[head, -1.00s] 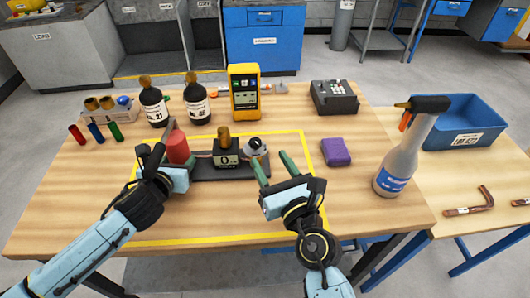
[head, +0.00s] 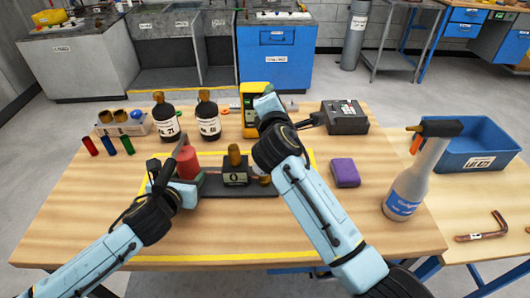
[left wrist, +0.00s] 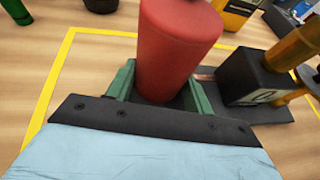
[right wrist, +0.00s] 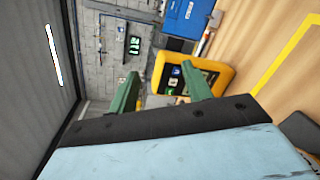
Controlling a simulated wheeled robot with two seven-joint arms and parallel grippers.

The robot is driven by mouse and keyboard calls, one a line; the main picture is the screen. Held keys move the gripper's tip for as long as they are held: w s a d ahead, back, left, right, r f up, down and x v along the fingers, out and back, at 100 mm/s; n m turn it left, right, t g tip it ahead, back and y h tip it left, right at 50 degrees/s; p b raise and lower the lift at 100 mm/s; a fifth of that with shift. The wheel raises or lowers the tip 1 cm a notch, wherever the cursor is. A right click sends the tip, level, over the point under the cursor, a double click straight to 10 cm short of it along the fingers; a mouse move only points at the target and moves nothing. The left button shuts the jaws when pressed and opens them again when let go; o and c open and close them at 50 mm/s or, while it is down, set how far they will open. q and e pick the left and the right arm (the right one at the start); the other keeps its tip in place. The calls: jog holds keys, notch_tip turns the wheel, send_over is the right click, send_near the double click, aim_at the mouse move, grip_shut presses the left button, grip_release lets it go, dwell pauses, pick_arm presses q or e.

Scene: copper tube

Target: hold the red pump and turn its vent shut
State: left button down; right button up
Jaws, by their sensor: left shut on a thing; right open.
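The red pump (head: 187,164) stands upright at the left end of a dark base (head: 212,186). My left gripper (left wrist: 158,92) is shut on its lower body, with green fingers on both sides in the left wrist view. A black block (head: 235,176) with a brass top (head: 234,154) stands on the base to its right. The grey knob end of the base is hidden behind my right arm, and I cannot tell which part is the vent. My right gripper (right wrist: 163,88) is open and empty, raised in front of the yellow meter (right wrist: 213,62).
Two dark bottles (head: 166,122) (head: 208,120) and a rack (head: 124,124) stand behind. A purple block (head: 345,172), a dark device (head: 345,117) and a spray bottle (head: 407,190) are to the right. A yellow tape line (head: 230,257) frames the work area. The front tabletop is mostly clear.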

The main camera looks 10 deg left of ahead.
pick_arm(q)
jog(key=shift+a, duration=0.1)
pick_arm(e)
jog(key=s+r+n+g+h, duration=0.1)
jog(key=s+r+g+h, duration=0.25)
jog(key=s+g, duration=0.95)
jog(key=w+f+g, duration=0.1)
jog(key=f, duration=0.2)
jog(key=w+f+g, duration=0.1)
jog(key=f, duration=0.3)
jog(key=w+f+g, duration=0.1)
jog(key=f, duration=0.3)
jog(key=shift+w+a+f+y, duration=0.1)
jog(key=shift+w+a+y, duration=0.1)
jog(key=shift+a+y, duration=0.15)
